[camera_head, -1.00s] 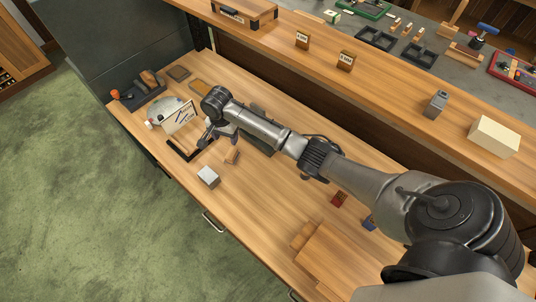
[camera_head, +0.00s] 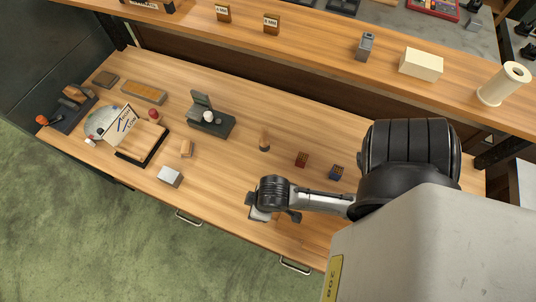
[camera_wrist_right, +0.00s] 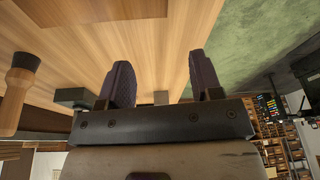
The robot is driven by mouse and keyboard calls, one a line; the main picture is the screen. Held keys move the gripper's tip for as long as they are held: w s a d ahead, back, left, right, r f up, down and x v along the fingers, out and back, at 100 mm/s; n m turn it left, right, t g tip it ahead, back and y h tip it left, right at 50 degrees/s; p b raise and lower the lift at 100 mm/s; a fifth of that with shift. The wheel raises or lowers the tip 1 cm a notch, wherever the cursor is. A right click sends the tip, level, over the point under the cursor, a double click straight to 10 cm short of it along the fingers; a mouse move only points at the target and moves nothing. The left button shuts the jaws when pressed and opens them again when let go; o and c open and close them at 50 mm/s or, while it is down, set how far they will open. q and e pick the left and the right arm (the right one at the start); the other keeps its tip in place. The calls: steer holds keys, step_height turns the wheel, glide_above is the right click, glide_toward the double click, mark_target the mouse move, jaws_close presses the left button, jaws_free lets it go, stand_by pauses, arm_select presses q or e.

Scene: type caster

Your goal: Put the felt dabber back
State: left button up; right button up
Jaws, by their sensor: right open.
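A short wooden-handled piece with a dark band, which looks like the felt dabber (camera_head: 264,140), stands upright on the bench in the head view. In the right wrist view a wooden handle with a dark collar (camera_wrist_right: 17,85), likely the same piece, shows at the left edge, outside the fingers. My right gripper (camera_head: 264,212) is over the front part of the bench, apart from the dabber and nearer the front edge. In the wrist view the right gripper (camera_wrist_right: 161,72) has its two dark fingers spread with nothing between them. My left gripper is not in view.
A dark green stand (camera_head: 212,124), a wooden piece (camera_head: 187,148), a grey block (camera_head: 170,177) and a card (camera_head: 119,125) are leftward. A raised shelf (camera_head: 330,47) runs along the back.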

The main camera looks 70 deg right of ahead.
steer(key=s+r, duration=0.1)
steer(key=s+r+n, duration=0.1)
steer(key=s, duration=0.1)
steer(key=shift+s+d, duration=0.1)
steer(key=shift+d, duration=0.05)
